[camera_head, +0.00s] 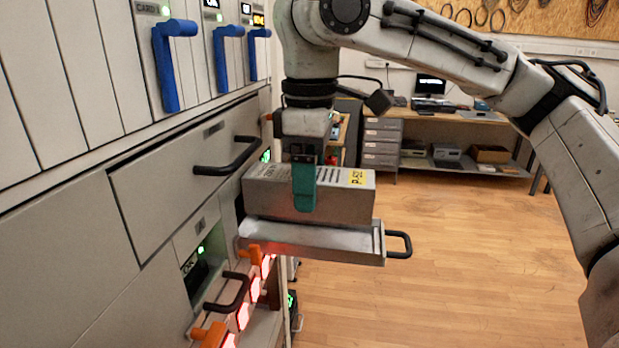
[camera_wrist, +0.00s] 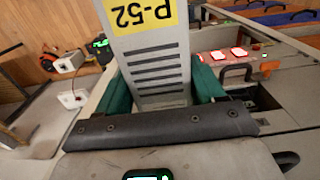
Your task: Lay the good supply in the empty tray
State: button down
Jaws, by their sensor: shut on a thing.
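A grey box-shaped supply (camera_head: 345,201) with a yellow label is between the jaws of my gripper (camera_head: 304,188). In the wrist view the supply (camera_wrist: 158,62) shows slots and the label P-52, and the green fingers of my gripper (camera_wrist: 163,88) press its two sides. The tray (camera_head: 345,240) is pulled out of the rack, with a black handle at its front end. The supply is level, directly above the tray. A strip of bare tray floor shows below it. Whether the supply's underside touches the tray is hard to tell.
The rack front (camera_head: 150,180) fills the left, with blue levers (camera_head: 165,65) above and black handles. Orange levers (camera_head: 208,332) and red lights sit below, near the tray. A workbench (camera_head: 450,115) stands far back. The wooden floor (camera_head: 450,260) at right is clear.

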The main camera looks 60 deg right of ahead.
jog(key=shift+f+b, duration=1.65)
jog(key=shift+f, duration=0.8)
jog(key=shift+p, duration=0.35)
jog(key=shift+c, duration=0.2)
grip_release()
jog(key=shift+f, duration=0.1)
notch_tip(320, 180, up, 11)
jog(key=shift+f+p, duration=0.1)
jog(key=shift+p, duration=0.25)
